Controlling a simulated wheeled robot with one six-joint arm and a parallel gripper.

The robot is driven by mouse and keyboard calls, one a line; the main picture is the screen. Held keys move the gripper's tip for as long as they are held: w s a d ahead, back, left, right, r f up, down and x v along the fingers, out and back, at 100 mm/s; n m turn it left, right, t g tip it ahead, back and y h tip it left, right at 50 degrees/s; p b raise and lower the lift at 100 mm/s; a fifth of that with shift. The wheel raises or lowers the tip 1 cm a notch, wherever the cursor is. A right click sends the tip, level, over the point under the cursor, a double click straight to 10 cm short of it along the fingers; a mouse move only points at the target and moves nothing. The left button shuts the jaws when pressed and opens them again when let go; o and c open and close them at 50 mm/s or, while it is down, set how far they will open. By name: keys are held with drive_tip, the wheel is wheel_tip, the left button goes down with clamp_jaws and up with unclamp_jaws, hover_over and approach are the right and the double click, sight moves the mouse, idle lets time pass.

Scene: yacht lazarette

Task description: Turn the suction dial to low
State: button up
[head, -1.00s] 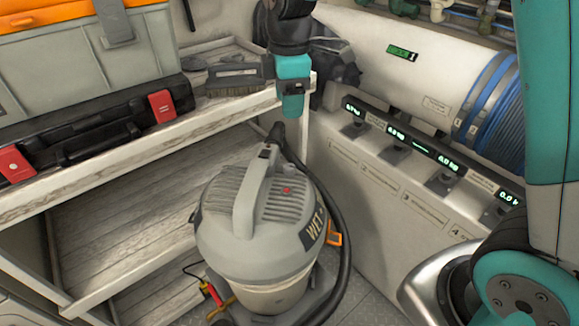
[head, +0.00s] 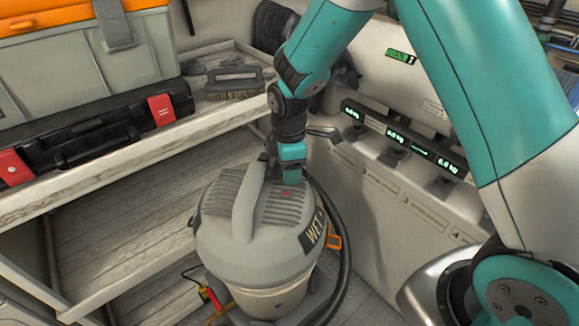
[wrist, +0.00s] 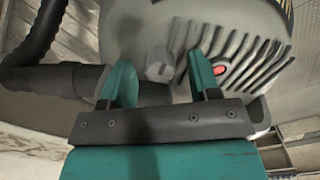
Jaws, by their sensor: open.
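The grey wet vacuum (head: 255,235) stands on the floor in front of the shelf, with a ribbed lid and an arched handle. In the wrist view, a small grey knob, which looks like the suction dial (wrist: 159,71), sits on the vacuum's lid (wrist: 150,25). A red switch (wrist: 220,70) is just to its right, by the dark vent slots. My gripper (head: 292,178) is at the back of the lid. In the wrist view my gripper (wrist: 161,64) is open, with one teal finger on each side of the knob. I cannot tell whether they touch it. The knob is hidden in the head view.
A black hose (head: 345,230) curves around the vacuum's right side and also shows in the wrist view (wrist: 40,75). Wooden shelves (head: 130,190) with a black case (head: 90,135) and a brush (head: 235,82) stand left. A white panel with displays (head: 400,190) is at right.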

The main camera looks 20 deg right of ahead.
drive_tip(key=shift+f, duration=0.15)
drive_tip(key=c, duration=0.9)
drive_tip(key=shift+m, duration=0.4)
drive_tip(key=m+p, duration=0.2)
drive_tip(key=m, duration=0.3)
drive_tip(key=shift+m, duration=0.3)
drive_tip(key=m+p, duration=0.1)
drive_tip(key=m, duration=0.4)
drive_tip(key=shift+m, duration=0.3)
